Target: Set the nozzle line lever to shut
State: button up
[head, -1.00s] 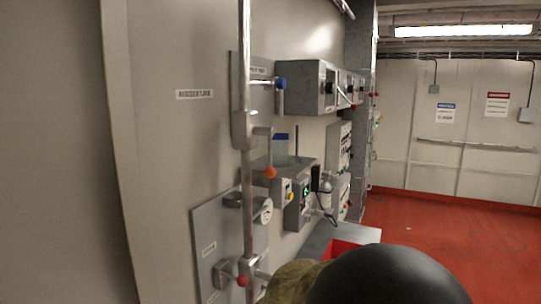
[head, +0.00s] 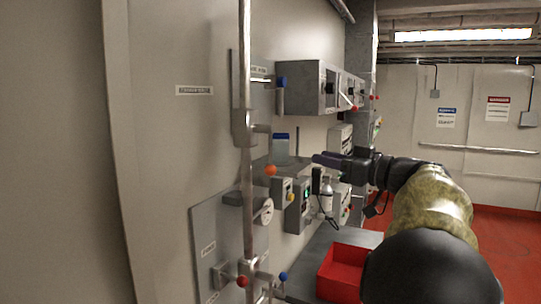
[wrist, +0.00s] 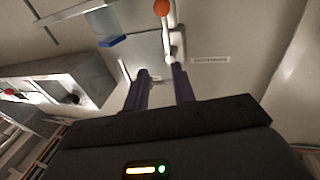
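Several knobbed levers are on the wall pipework, and their labels are too small to read, so I cannot tell which is the nozzle line lever. An orange-knobbed lever (head: 270,170) hangs beside the vertical pipe; an orange knob (wrist: 162,8) also shows beyond the fingers in the wrist view. A blue-knobbed lever (head: 281,83) is above it. A red knob (head: 242,281) and a lower blue knob (head: 283,277) are near the bottom. My gripper (head: 322,158) is open and empty, right of the orange knob and apart from it; its purple fingers (wrist: 160,82) stand apart in the wrist view.
The vertical pipe (head: 247,170) runs in front of the wall panels. Grey boxes (head: 308,86) project from the wall above my gripper. A red bin (head: 342,268) sits on a grey bench (head: 330,238) below. The red floor at right is clear.

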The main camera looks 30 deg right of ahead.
aim_at(270, 164)
jog(key=shift+s+f+g+y, duration=0.1)
jog(key=shift+s+g+y, duration=0.3)
jog(key=shift+s+g, duration=0.45)
jog(key=p+x, duration=0.2)
jog(key=x, duration=0.6)
jog(key=p+x, duration=0.3)
jog(key=x, duration=0.6)
jog(key=shift+w+r, duration=0.2)
jog(key=shift+d, duration=0.1)
jog(key=shift+c, duration=0.3)
grip_shut()
